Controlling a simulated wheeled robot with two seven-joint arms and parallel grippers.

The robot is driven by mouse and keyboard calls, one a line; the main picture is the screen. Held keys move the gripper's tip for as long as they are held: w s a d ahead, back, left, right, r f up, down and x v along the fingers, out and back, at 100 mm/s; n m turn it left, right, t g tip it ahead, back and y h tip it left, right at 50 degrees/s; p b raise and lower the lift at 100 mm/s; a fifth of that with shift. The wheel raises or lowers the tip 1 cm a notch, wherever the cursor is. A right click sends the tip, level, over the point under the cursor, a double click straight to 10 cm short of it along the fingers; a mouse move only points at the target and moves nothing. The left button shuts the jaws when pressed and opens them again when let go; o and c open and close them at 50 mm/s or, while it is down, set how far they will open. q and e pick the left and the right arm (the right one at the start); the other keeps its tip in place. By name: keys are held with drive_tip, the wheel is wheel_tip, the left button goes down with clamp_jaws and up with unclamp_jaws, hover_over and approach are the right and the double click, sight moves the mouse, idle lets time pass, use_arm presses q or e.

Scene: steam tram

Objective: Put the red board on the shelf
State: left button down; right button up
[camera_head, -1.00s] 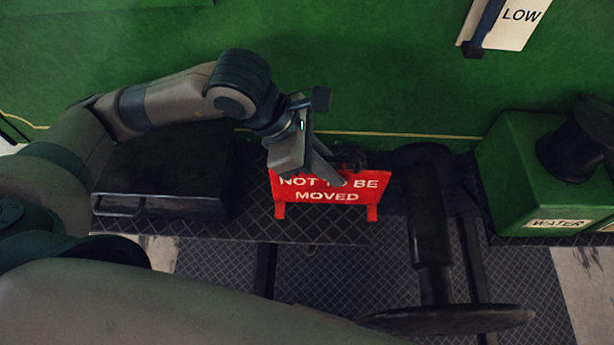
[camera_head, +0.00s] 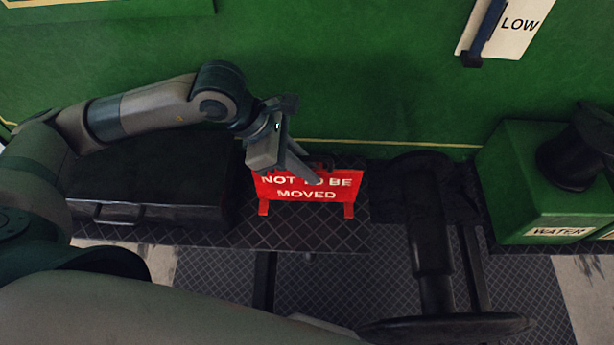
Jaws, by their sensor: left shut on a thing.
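The red board (camera_head: 308,194), with white letters reading "NOT TO BE MOVED" and two short feet, is upright in the middle of the view. My left gripper (camera_head: 305,167) comes from the left and is shut on the board's top edge; its fingers hide part of the lettering. The board is over the dark diamond-plate shelf (camera_head: 285,235) that runs along the green wall. I cannot tell whether its feet touch the shelf. My right gripper is not in view.
A black box (camera_head: 150,213) stands on the shelf left of the board. A dark column with a handwheel (camera_head: 445,328) stands to the right. Further right is a green box labelled WATER (camera_head: 520,180). A LOW sign (camera_head: 520,25) hangs on the wall. Bare shelf shows around the board's feet.

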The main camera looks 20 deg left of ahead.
sight(307, 200)
use_arm(q)
drive_tip(key=shift+f+p, duration=0.8)
drive_tip(key=shift+f, duration=1.2)
drive_tip(key=c, duration=1.8)
unclamp_jaws()
drive_tip(key=shift+c, duration=0.2)
drive_tip(key=shift+r, duration=0.1)
drive_tip(key=shift+a+r, duration=0.35)
drive_tip(key=shift+r, duration=0.05)
drive_tip(key=b+v, duration=0.3)
drive_tip(key=v, duration=0.8)
drive_tip(key=shift+s+d, duration=0.15)
